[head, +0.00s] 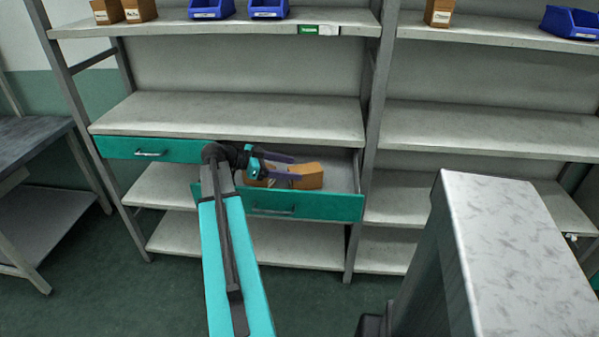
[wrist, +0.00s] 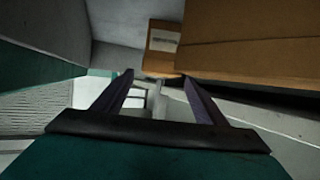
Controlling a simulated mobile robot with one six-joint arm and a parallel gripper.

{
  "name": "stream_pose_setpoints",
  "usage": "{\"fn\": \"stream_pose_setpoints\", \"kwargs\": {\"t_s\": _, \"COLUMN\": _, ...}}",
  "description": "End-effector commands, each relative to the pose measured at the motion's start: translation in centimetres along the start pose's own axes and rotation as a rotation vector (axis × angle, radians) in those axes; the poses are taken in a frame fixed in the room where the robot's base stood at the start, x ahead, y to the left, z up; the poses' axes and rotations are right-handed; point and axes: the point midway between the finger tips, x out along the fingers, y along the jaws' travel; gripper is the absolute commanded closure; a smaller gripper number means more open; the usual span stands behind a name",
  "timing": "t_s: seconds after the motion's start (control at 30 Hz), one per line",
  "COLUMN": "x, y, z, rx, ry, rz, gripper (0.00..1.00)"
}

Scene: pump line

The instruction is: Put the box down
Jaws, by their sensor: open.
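My gripper (head: 292,168) is at the open drawer (head: 305,207), reaching in over it from the left. A brown cardboard box (head: 308,176) sits in the drawer at the fingertips, and another brown box (head: 258,179) shows partly behind the gripper. In the wrist view my gripper (wrist: 158,82) has its two dark fingers spread, with nothing held between them. A large brown box surface (wrist: 250,42) fills the upper right there, beside the right finger. A smaller brown box face with a pale label (wrist: 163,42) is beyond the fingertips. I cannot tell whether a finger touches a box.
A shut teal drawer (head: 150,150) is left of the open one. The shelf board (head: 235,117) lies above both drawers. Blue bins (head: 268,9) and brown boxes (head: 125,11) stand on the top shelf. A dark bench (head: 30,140) is at the left.

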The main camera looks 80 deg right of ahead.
Motion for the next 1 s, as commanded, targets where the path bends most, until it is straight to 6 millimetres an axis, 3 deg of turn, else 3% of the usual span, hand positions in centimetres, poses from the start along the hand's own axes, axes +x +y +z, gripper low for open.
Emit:
{"fn": "stream_pose_setpoints", "kwargs": {"t_s": 0.23, "x": -1.7, "y": 0.0, "z": 0.1, "rx": -0.001, "ry": 0.000, "rz": 0.000, "gripper": 0.34}}
{"fn": "stream_pose_setpoints", "kwargs": {"t_s": 1.0, "x": -1.9, "y": 0.0, "z": 0.0, "rx": -0.001, "ry": 0.000, "rz": -0.001, "gripper": 0.34}}
